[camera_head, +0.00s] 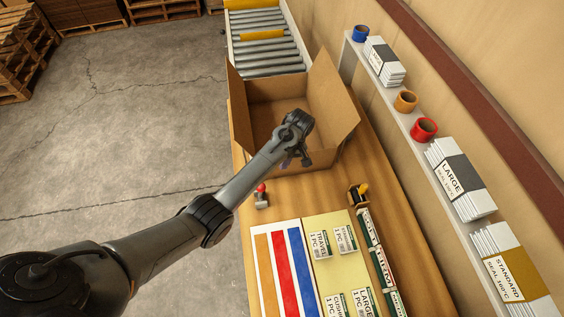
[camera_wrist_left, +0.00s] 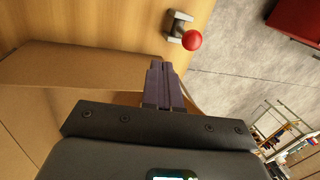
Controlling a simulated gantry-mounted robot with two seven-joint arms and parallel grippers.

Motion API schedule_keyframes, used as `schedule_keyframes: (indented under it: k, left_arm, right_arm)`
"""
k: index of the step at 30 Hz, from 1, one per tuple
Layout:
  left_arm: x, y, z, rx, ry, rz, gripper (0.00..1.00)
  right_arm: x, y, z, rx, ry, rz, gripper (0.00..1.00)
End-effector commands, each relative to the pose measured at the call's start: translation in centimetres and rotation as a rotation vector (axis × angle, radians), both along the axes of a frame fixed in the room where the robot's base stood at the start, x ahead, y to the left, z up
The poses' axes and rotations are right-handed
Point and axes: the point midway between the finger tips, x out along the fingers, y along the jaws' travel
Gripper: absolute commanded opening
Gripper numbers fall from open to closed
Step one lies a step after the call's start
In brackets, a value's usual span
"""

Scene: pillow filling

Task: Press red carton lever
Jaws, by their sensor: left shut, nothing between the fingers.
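The red-knobbed lever (camera_head: 261,189) stands on the wooden table at its left edge, in front of the open carton. It also shows in the left wrist view (camera_wrist_left: 192,40), its round red knob on a small grey base. My left gripper (camera_head: 287,164) is over the near side of the carton (camera_head: 268,91), behind and to the right of the lever in the head view. In the left wrist view the purple fingers (camera_wrist_left: 160,65) are together and empty, apart from the red knob. My right gripper is in neither view.
A roller conveyor (camera_head: 265,50) lies behind the carton. A small yellow-and-black item (camera_head: 359,194) stands on the right of the table. Colored strips (camera_head: 280,270) and label cards (camera_head: 335,260) lie in front. A shelf on the right holds tape rolls (camera_head: 424,129) and stacked packs (camera_head: 460,180).

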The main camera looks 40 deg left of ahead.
Motion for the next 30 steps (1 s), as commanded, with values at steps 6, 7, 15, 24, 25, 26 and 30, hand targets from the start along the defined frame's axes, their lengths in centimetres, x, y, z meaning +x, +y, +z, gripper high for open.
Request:
schedule_keyframes:
  k: [6, 7, 15, 24, 25, 26, 30]
  left_arm:
    - [-1.0, 0.5, -3.9, 0.0, 0.005, 0.0, 0.0]
    - [-1.1, 0.6, -4.5, 0.0, 0.005, 0.001, 0.0]
    - [-2.9, 1.8, -7.5, 0.0, 0.003, 0.001, 0.0]
    - [-4.7, 3.0, -8.4, 0.001, -0.001, 0.0, 0.0]
    - [-4.8, 3.0, -8.4, 0.001, -0.001, 0.0, 0.0]
    - [-4.8, 3.1, -8.5, 0.0, 0.0, 0.001, 0.0]
    - [-4.9, 3.1, -8.6, 0.001, 0.001, 0.0, 0.0]
  right_arm:
    - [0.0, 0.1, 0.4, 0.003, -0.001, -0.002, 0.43]
    - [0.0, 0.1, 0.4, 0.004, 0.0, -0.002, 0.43]
    - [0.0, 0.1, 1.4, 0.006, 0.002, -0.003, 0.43]
    - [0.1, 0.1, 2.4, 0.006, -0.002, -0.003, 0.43]
    - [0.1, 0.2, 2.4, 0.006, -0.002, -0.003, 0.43]
    - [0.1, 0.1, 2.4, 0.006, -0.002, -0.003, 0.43]
    - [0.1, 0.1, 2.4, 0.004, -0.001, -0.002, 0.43]
